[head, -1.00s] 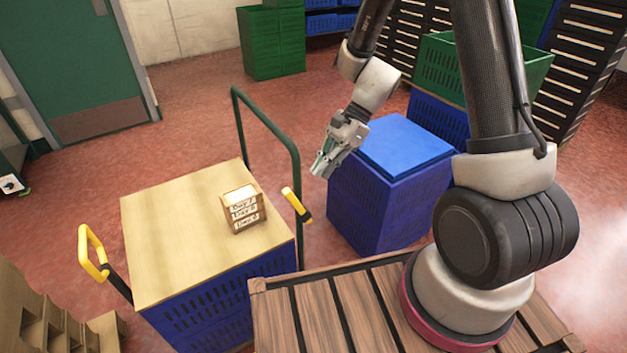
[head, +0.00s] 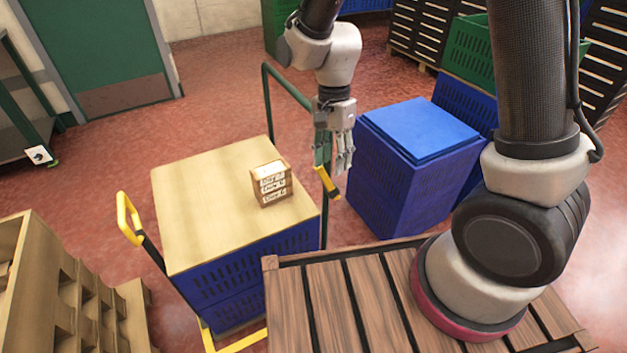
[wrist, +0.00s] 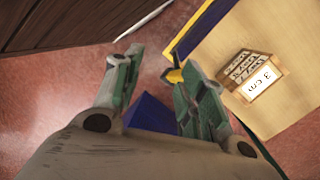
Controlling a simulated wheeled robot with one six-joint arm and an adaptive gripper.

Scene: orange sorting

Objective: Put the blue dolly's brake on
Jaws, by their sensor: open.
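The cart (head: 240,252) has blue slatted crate sides, a pale wooden top and a green push rail. A yellow-gripped lever (head: 327,182) leans at its right side, and a yellow loop handle (head: 128,218) on a dark stem stands at its left. No part is clearly labelled as the blue dolly, and I cannot tell the brake's state. My gripper (head: 334,158) is open and points down just above the right lever. In the wrist view my gripper (wrist: 152,64) has the yellow grip (wrist: 174,75) by its right fingertip; contact is unclear.
A small lettered wooden box (head: 271,184) sits on the cart top. A lidded blue crate stack (head: 412,165) stands close on the right. A slatted wooden platform (head: 385,290) is in front. Wooden shelving (head: 50,285) is at left. Red floor is open behind the cart.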

